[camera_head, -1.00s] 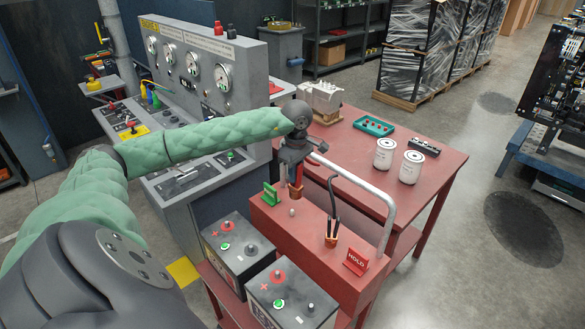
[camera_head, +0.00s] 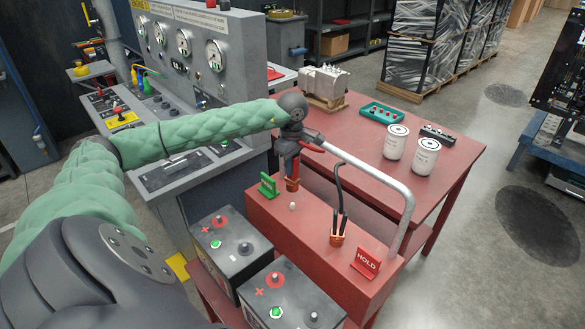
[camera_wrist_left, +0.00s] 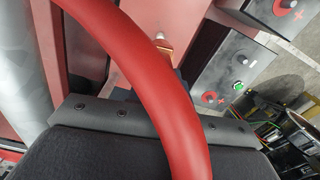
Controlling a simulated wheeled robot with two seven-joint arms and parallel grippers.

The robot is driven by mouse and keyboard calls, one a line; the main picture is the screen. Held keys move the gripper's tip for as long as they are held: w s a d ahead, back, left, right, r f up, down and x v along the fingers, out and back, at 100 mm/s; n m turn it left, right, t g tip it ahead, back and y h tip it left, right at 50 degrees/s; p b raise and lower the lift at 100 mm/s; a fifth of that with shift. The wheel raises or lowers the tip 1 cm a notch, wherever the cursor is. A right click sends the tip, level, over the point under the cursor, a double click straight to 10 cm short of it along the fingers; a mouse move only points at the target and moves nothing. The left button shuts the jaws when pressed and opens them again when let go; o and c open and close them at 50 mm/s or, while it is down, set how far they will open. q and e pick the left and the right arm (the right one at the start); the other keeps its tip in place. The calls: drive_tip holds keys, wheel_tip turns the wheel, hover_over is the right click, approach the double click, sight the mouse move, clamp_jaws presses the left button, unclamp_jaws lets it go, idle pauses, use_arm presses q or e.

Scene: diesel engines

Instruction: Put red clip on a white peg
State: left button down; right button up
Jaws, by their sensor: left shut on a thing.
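My left gripper (camera_head: 291,160) is shut on the red clip (camera_head: 292,183), whose copper jaws point down above the red shelf. In the left wrist view the clip's thick red cable or handle (camera_wrist_left: 150,70) curves across the picture, with a copper tip (camera_wrist_left: 165,46) beyond it. The white peg (camera_head: 292,206) stands on the shelf just in front of and below the clip's jaws, and it looks bare. The gripper's fingers are mostly hidden. My right gripper is not in view.
A black clip (camera_head: 338,236) stands on the red shelf (camera_head: 320,217) near the HOLD sign (camera_head: 366,262). A green sign (camera_head: 268,185) is left of the peg. A grey rail (camera_head: 375,175) arches behind. Batteries (camera_head: 232,250) sit in front, and white canisters (camera_head: 396,143) stand on the table.

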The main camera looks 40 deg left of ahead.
sight(293, 186)
use_arm(q)
drive_tip(key=shift+s+d, duration=0.1)
drive_tip(key=shift+f, duration=0.85)
drive_tip(key=shift+f+b, duration=0.3)
drive_tip(key=shift+f, duration=1.5)
drive_tip(key=shift+f+b, duration=0.2)
drive_tip(key=shift+b, duration=0.1)
drive_tip(key=shift+f+b, duration=0.35)
drive_tip(key=shift+b, duration=0.05)
drive_tip(key=shift+f, duration=0.3)
drive_tip(key=shift+f+b, duration=0.35)
drive_tip(key=shift+b, duration=0.35)
drive_tip(key=shift+f, duration=0.2)
drive_tip(key=shift+f+b, duration=0.2)
drive_tip(key=shift+b, duration=0.2)
drive_tip(key=shift+f, duration=0.15)
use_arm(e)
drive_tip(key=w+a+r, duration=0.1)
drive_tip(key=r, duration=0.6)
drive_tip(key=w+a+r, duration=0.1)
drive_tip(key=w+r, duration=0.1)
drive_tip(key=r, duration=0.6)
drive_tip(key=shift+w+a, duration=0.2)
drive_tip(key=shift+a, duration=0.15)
